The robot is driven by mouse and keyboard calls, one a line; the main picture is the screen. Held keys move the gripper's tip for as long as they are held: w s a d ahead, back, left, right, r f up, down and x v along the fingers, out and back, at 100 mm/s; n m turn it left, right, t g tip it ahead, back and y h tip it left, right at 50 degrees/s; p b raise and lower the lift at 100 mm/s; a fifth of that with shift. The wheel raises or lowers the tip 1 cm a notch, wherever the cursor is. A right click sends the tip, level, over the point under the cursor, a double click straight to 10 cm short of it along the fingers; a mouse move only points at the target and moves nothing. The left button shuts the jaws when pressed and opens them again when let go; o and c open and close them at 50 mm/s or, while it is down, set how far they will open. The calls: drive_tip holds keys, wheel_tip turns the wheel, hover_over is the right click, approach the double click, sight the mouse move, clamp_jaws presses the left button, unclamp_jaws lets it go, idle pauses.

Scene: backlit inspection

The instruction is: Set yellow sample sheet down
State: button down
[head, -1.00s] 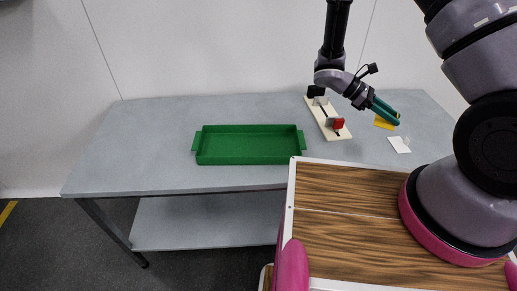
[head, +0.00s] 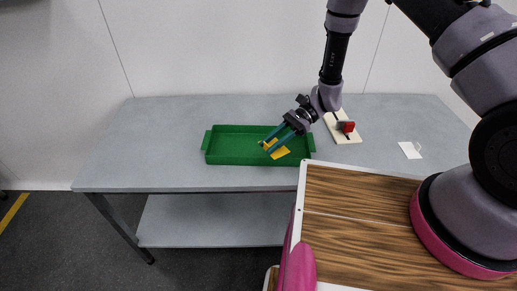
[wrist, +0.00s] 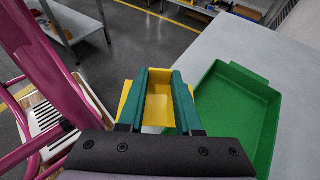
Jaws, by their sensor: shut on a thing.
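The yellow sample sheet (head: 282,153) is in my gripper (head: 268,146), which appears over the right half of the green tray (head: 225,158) in the head view. In the wrist view, the yellow sheet (wrist: 159,108) sits between the two teal fingers of my gripper (wrist: 160,76), showing past their outer sides as well. The green tray (wrist: 225,112) is lower and to the right there. The sheet is held above the tray's level; its exact height is unclear. The tray looks empty where it shows. The fingers hide part of the sheet.
A pale board (head: 349,137) with a red block (head: 346,127) stands right of the tray, partly behind my arm. A white card (head: 409,150) lies farther right. The grey table (head: 140,150) is clear left of the tray.

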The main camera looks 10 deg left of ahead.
sight(255, 148)
drive_tip(key=w+a+m+t+y, duration=0.4)
drive_tip(key=w+a+m+t, duration=0.3)
drive_tip(key=w, duration=0.3)
wheel_tip(255, 148, down, 10)
drive_tip(key=shift+a+f, duration=0.1)
drive_tip(key=shift+f, duration=0.1)
drive_tip(key=shift+f, duration=0.1)
drive_tip(key=c, duration=0.6)
unclamp_jaws()
drive_tip(key=shift+s, duration=0.1)
drive_tip(key=shift+r, duration=0.2)
drive_tip(key=v, duration=1.2)
drive_tip(key=shift+s, duration=0.1)
